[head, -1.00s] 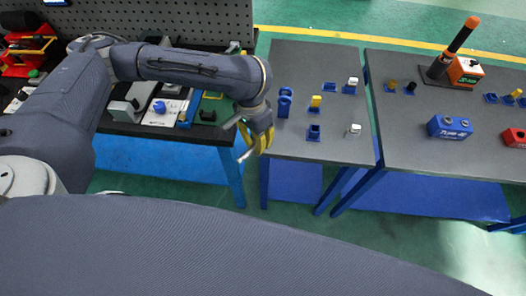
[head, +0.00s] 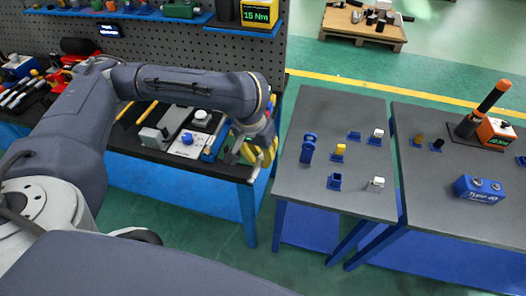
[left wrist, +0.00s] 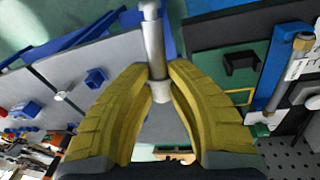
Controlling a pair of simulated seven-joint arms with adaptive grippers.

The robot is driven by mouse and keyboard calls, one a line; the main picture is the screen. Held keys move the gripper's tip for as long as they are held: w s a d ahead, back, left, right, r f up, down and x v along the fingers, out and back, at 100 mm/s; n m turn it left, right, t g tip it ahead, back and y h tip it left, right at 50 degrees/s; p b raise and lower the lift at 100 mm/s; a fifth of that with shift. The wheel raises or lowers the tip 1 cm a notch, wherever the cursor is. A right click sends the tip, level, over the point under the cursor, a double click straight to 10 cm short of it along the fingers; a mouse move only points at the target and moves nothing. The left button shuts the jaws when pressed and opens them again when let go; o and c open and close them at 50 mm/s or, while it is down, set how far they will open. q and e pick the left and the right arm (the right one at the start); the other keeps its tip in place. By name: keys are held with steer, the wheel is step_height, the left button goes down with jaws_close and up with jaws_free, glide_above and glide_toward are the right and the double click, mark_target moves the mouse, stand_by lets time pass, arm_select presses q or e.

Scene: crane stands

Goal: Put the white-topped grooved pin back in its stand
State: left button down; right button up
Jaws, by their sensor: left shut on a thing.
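My left gripper (head: 258,153) has yellow fingers and hangs just left of the middle table's left edge. In the left wrist view its fingers (left wrist: 160,92) are closed around a silver-grey pin (left wrist: 153,45) with a pale, thicker collar between the fingertips. I cannot tell its groove or which end is its top. On the table are an empty-looking blue stand (head: 334,182), another low blue stand (head: 354,136), and blue stands bearing a yellow-topped pin (head: 339,150) and a white-topped pin (head: 377,133). A white-headed piece (head: 376,184) lies near the table's front right. My right gripper is out of view.
A tall blue piece (head: 308,148) stands near the table's left side. The right table holds a blue block (head: 480,188) and an orange device (head: 495,131). The left bench has a panel (head: 190,140) and a pegboard behind. A gap separates bench and middle table.

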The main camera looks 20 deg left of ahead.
arm_select(q)
steer(key=s+d+f+m+t+h, duration=0.1)
steer(key=d+f+m+t+h, duration=0.2)
steer(key=d, duration=0.7)
steer(key=s+d+f+m+t+h, duration=0.1)
steer(key=d+m+t+h, duration=0.3)
steer(key=d, duration=0.6)
steer(key=w+r+m+g+h, duration=0.3)
steer(key=w+m+h, duration=0.1)
steer(key=w+m, duration=0.1)
steer(key=w+d+r+m+g+h, duration=0.1)
steer(key=w+r+m+g+h, duration=0.2)
steer(key=w, duration=0.5)
steer(key=shift+w+r+m+g+h, duration=0.3)
steer(key=shift+m+g+h, duration=0.2)
steer(key=shift+m+h, duration=0.45)
steer(key=shift+a, duration=0.1)
